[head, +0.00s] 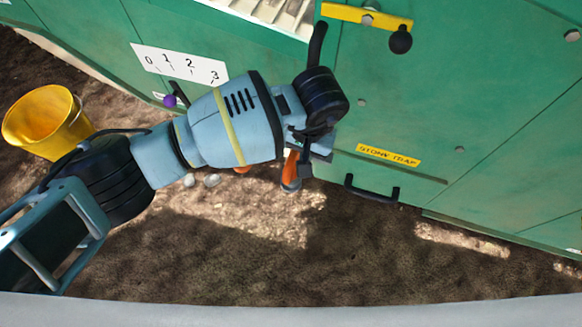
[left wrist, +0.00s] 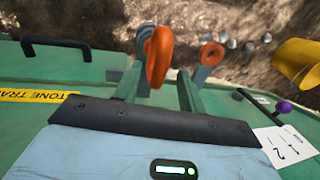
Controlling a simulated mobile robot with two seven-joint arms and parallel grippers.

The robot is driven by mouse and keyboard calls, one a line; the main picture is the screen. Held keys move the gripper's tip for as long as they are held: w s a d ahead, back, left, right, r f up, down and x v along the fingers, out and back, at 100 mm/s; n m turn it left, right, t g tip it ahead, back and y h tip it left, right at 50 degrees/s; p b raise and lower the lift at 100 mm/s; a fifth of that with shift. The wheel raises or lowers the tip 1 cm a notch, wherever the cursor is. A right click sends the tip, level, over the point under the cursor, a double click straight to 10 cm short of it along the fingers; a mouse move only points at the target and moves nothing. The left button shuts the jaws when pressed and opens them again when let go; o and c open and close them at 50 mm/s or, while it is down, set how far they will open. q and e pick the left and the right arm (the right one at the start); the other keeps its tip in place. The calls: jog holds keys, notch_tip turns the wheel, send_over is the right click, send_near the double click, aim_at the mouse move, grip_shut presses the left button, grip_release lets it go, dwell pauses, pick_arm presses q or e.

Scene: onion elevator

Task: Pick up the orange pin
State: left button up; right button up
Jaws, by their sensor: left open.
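An orange looped piece (left wrist: 158,58), which looks like the orange pin, stands between the fingertips of my left gripper (left wrist: 159,76) in the left wrist view. Grey metal shows beside it. In the head view the orange piece (head: 291,166) shows just below my left gripper (head: 308,150), with a grey end under it and its top hidden. The gripper is open, with fingers apart on either side; I cannot tell whether they touch it. My right gripper is not in view.
A yellow bucket (head: 45,120) stands at left. Brown ground in front is clear.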

aim_at(292, 158)
pick_arm(q)
jog(key=shift+w+a+f+b, duration=0.15)
jog(key=shift+f+b, duration=0.1)
jog(key=shift+f, duration=0.55)
jog(key=shift+s+a+f+b, duration=0.1)
jog(key=shift+a+f+b, duration=0.1)
jog(key=shift+f, duration=0.55)
grip_shut()
jog(key=shift+r, duration=0.1)
